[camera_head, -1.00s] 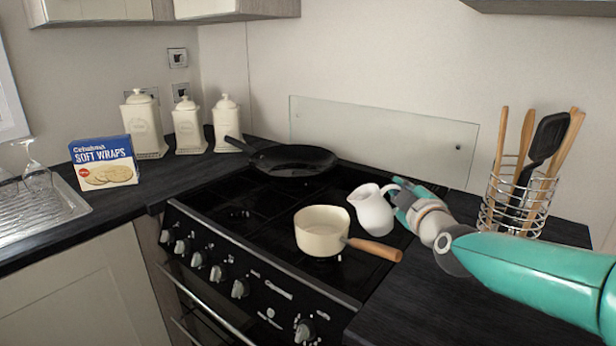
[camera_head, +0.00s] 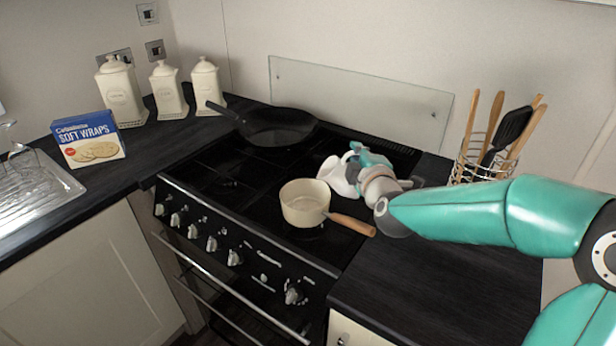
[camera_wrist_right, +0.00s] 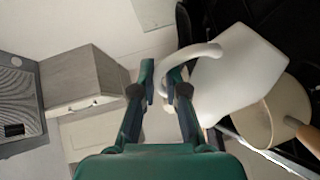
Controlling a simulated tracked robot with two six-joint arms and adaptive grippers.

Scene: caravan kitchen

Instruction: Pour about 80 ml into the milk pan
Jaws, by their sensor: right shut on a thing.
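The cream milk pan (camera_head: 305,203) with a wooden handle stands on the front right of the hob; no contents can be made out. A white jug (camera_head: 338,177) is just behind and right of the pan, tipped over toward it. My right gripper (camera_head: 358,160) is shut on the jug's handle. In the right wrist view the jug (camera_wrist_right: 238,78) partly covers the pan (camera_wrist_right: 283,112), and its handle passes by the fingertips (camera_wrist_right: 162,80). No stream of liquid is visible. The jug's mouth is hidden. My left gripper is out of view.
A black frying pan (camera_head: 277,128) sits at the back of the hob. A utensil rack (camera_head: 478,164) stands right of my right gripper. Canisters (camera_head: 122,92) and a soft wraps box (camera_head: 89,139) are at the left. The front right worktop (camera_head: 440,290) is clear.

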